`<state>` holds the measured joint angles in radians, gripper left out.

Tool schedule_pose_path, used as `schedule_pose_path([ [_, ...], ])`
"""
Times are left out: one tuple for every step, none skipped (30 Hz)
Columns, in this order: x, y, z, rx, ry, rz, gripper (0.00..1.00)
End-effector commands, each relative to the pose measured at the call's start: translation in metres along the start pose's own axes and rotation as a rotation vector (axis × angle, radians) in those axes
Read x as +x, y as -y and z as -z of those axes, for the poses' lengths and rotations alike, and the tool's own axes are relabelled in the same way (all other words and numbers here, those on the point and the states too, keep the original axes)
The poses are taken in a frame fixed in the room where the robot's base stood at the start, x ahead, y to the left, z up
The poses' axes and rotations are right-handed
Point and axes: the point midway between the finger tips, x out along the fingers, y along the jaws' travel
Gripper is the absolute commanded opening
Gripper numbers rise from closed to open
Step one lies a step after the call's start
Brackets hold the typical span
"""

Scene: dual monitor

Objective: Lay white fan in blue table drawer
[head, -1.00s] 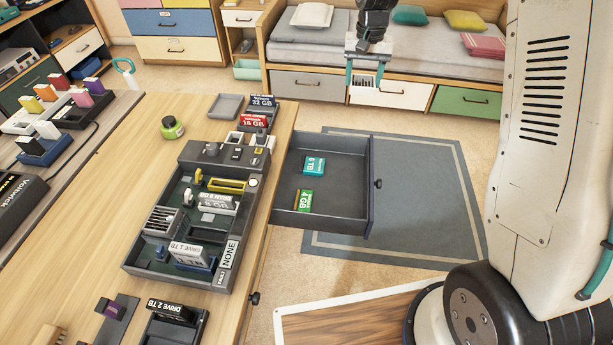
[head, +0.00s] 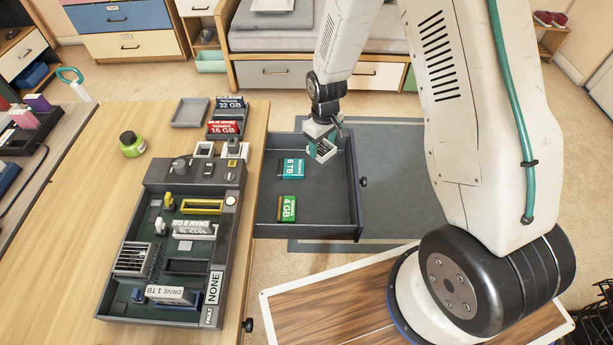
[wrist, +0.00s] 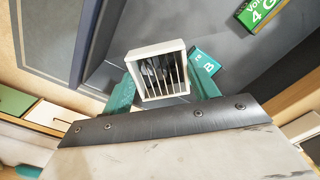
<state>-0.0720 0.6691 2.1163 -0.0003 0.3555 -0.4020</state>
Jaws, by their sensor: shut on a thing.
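The white fan (wrist: 158,72), a small square slatted block, sits between the teal fingertips of my gripper (wrist: 160,88) in the wrist view. In the head view the fan (head: 325,152) and my gripper (head: 321,143) are over the far right part of the open table drawer (head: 325,205). The drawer looks dark grey-blue and is pulled out from the table's right side. My gripper is shut on the fan. I cannot tell whether the fan touches the drawer floor.
In the drawer lie a teal 6 TB box (head: 291,168) close to the fan and a green 4 GB box (head: 288,208) nearer. A device board (head: 235,195) and grey tray (head: 190,112) stand on the wooden table (head: 85,215).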

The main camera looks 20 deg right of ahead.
Motion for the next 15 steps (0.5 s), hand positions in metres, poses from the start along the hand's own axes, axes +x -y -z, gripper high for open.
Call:
schedule_pose_path([
  [0.012, 0.001, -0.001, -0.001, 0.003, 0.001, 0.36],
  [0.017, 0.0, -0.001, -0.001, 0.003, 0.001, 0.36],
  [0.024, 0.0, -0.001, 0.0, 0.003, 0.001, 0.36],
  [0.029, 0.0, -0.001, 0.0, 0.003, 0.001, 0.36],
  [0.032, 0.0, -0.001, 0.001, 0.002, 0.001, 0.36],
  [0.036, 0.0, -0.001, 0.001, 0.002, 0.001, 0.36],
  [0.039, 0.0, 0.0, 0.001, 0.002, 0.001, 0.36],
  [0.04, 0.0, 0.0, 0.001, 0.002, 0.001, 0.36],
  [0.043, 0.0, 0.0, 0.002, 0.001, 0.0, 0.36],
  [0.044, 0.0, 0.0, 0.002, 0.001, 0.0, 0.36],
  [0.047, 0.0, 0.0, 0.002, 0.001, 0.0, 0.36],
  [0.052, 0.0, 0.0, 0.002, 0.001, 0.001, 0.36],
  [0.056, 0.0, 0.0, 0.002, 0.002, 0.001, 0.36],
  [0.061, 0.0, 0.0, 0.002, 0.003, 0.001, 0.36],
  [0.067, 0.0, 0.0, 0.002, 0.003, 0.001, 0.36],
])
